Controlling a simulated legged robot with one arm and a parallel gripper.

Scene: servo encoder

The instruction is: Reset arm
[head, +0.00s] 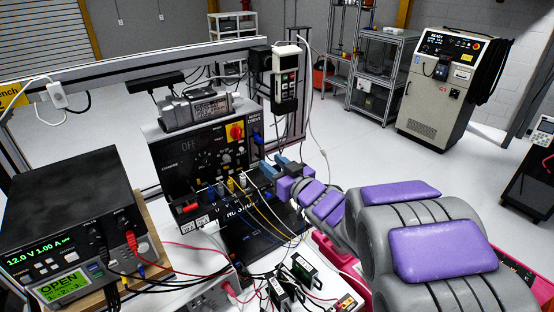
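My arm reaches from the lower right toward the middle of the head view, in front of the servo drive unit (190,160). My gripper (272,164), with dark blue-grey fingers, is at the arm's far end, near the right edge of the drive's front panel. The fingers are small here, and whether they are apart or closed on something cannot be told. The drive shows "OFF", a red and yellow rotary switch (236,132), and several plugged cables along its lower front. A motor-like grey unit (195,109) sits on top of it.
A power supply (65,210) reading 12.0 V stands at left, with a green "OPEN" display (62,288) below it. Loose red, black and yellow cables cross the bench near small black modules (304,268). A handheld device (285,80) hangs on the frame. Open floor (350,140) lies behind.

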